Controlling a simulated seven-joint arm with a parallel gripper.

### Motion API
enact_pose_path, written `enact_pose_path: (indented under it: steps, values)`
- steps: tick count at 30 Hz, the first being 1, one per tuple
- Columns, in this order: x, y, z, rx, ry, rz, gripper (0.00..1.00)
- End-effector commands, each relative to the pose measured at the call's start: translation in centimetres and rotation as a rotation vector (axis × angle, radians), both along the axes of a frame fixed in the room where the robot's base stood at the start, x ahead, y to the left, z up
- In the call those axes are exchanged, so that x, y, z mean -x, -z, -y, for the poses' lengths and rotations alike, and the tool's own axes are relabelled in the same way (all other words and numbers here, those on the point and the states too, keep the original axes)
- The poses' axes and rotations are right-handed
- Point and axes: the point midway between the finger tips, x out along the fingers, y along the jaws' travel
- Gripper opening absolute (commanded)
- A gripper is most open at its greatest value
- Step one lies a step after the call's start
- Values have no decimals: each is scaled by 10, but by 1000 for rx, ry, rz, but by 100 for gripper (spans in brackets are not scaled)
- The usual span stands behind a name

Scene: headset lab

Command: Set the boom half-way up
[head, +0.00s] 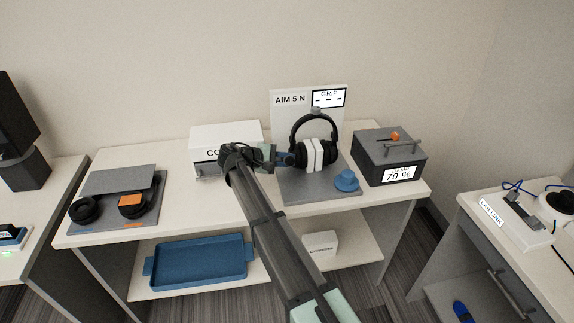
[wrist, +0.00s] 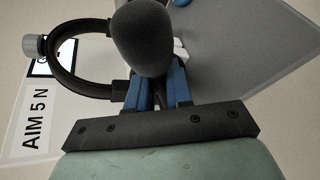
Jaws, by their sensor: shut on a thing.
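A black headset (head: 300,126) hangs on its stand on the grey base plate, with white pads between its ear cups. Its headband (wrist: 56,62) shows at the left of the wrist view. A dark foam microphone tip (wrist: 145,38), the end of the boom, fills the top middle of the wrist view. My gripper (head: 286,159) is at the left side of the headset. Its blue fingers (wrist: 160,90) are shut at the microphone end, just behind the foam. The boom's stem and its angle are hidden by the foam and my gripper.
A sign reading AIM 5 N with a GRIP display (head: 328,98) stands behind the headset. A blue knob (head: 346,181) is at the plate's front right. A grey box showing 70 % (head: 398,174) stands right; a white box (head: 226,135) is left, partly behind my arm.

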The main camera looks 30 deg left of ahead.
Motion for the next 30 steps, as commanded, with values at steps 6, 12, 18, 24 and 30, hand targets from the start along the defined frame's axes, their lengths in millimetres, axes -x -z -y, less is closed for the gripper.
enact_pose_path:
  steps: [6, 12, 18, 24, 30]
  values:
    - [-4, -7, -4, 67, 0, -67, 0]
    - [-5, -9, -5, 97, 0, -97, 0]
    - [-5, -9, -5, 104, 1, -102, 0]
    - [-5, -9, -5, 104, 1, -102, 0]
    - [-5, -9, -5, 103, 0, -102, 35]
